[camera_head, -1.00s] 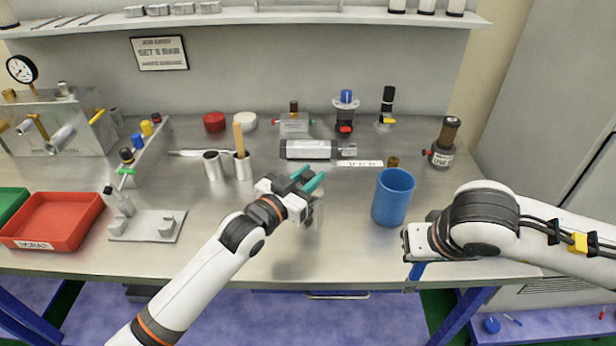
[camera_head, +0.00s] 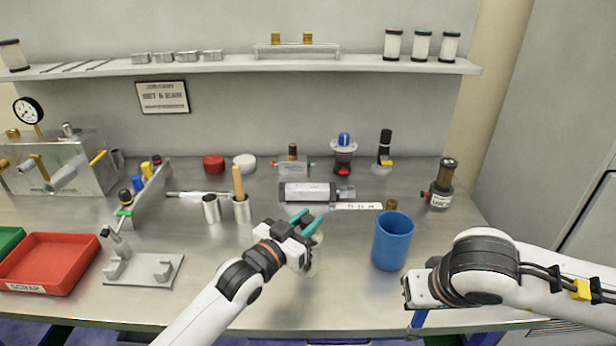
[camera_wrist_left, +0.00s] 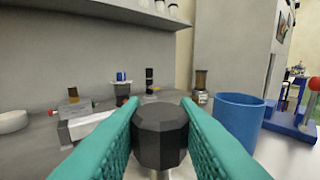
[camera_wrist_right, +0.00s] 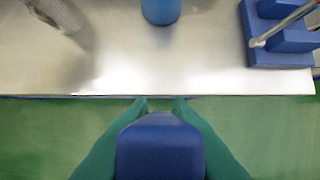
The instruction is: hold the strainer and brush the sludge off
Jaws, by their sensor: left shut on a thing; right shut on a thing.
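My left gripper (camera_head: 306,222) is shut on the dark faceted knob (camera_wrist_left: 160,135) of the strainer, between its teal fingers. The strainer's grey body (camera_head: 314,262) hangs below the gripper, mostly hidden by it in the head view. Its mesh end shows in the right wrist view (camera_wrist_right: 58,14), above the bench top; I cannot make out sludge on it. My right gripper (camera_wrist_right: 160,106) is shut on a blue handle (camera_wrist_right: 160,150), seemingly the brush; a bit of blue also shows below it in the head view (camera_head: 418,319). The bristles are hidden. The two tools are apart.
A blue cup (camera_head: 393,242) stands on the bench between the grippers, toward the right. A red tray (camera_head: 48,262), a metal stand (camera_head: 143,269) and metal cups (camera_head: 211,209) are on the left. Valves and a cylinder (camera_head: 306,192) line the back. The front middle is clear.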

